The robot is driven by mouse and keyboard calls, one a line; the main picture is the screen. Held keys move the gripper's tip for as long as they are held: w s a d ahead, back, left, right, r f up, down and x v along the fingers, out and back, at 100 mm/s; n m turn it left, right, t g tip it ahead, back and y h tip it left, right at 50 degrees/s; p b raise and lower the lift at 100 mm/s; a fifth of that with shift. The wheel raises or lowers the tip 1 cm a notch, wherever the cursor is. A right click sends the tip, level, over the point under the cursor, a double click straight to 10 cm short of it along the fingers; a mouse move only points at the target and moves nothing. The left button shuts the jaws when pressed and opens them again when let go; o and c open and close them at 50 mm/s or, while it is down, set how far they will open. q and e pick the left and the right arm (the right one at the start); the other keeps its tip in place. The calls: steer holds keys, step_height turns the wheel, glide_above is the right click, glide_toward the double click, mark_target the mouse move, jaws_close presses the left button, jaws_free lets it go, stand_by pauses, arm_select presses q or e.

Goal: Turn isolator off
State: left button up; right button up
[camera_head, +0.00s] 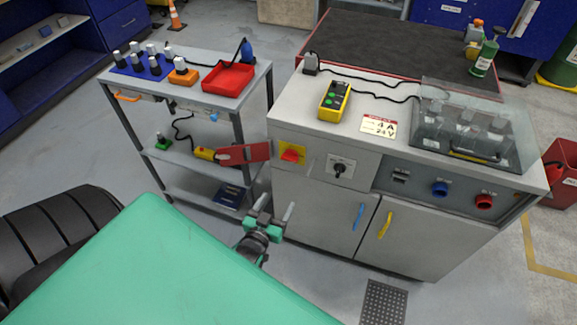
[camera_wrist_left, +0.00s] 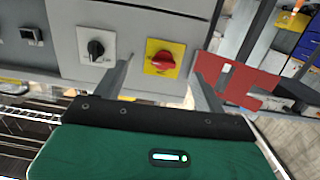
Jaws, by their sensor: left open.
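The isolator is a red rotary knob (camera_head: 291,155) on a yellow plate on the front of the grey cabinet (camera_head: 325,192). The red knob (camera_wrist_left: 163,60) also shows in the left wrist view, its handle lying roughly horizontal there. My left gripper (camera_head: 276,208) is open and empty, below and in front of the knob in the head view. In the left wrist view its two fingers stand either side of the knob in the picture, with no visible contact. My right gripper is not in view.
A black selector knob (camera_head: 340,169) sits beside the isolator. A red plate (camera_head: 243,153) juts out at the cabinet's left edge and shows close to one finger in the left wrist view (camera_wrist_left: 245,82). A grey shelf trolley (camera_head: 196,113) stands left of the cabinet.

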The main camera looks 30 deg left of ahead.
mark_target(288, 160)
arm_select(q)
steer(key=shift+t+y, duration=0.4)
steer(key=w+a+r, duration=0.1)
steer(key=w, duration=0.3)
steer(key=w+a+r, duration=0.1)
steer(key=w+a, duration=0.1)
steer(key=w, duration=0.2)
steer(key=w+a+r+p, duration=0.1)
steer(key=w, duration=0.3)
steer(key=shift+w+a+r, duration=0.1)
steer(key=shift+a+r, duration=0.05)
steer(key=shift+r, duration=0.2)
steer(key=shift+w+a, duration=0.15)
steer(key=shift+w, duration=0.45)
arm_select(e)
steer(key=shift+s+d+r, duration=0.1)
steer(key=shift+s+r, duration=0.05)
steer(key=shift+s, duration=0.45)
arm_select(q)
steer(key=shift+c, duration=0.2)
steer(key=c, duration=0.9)
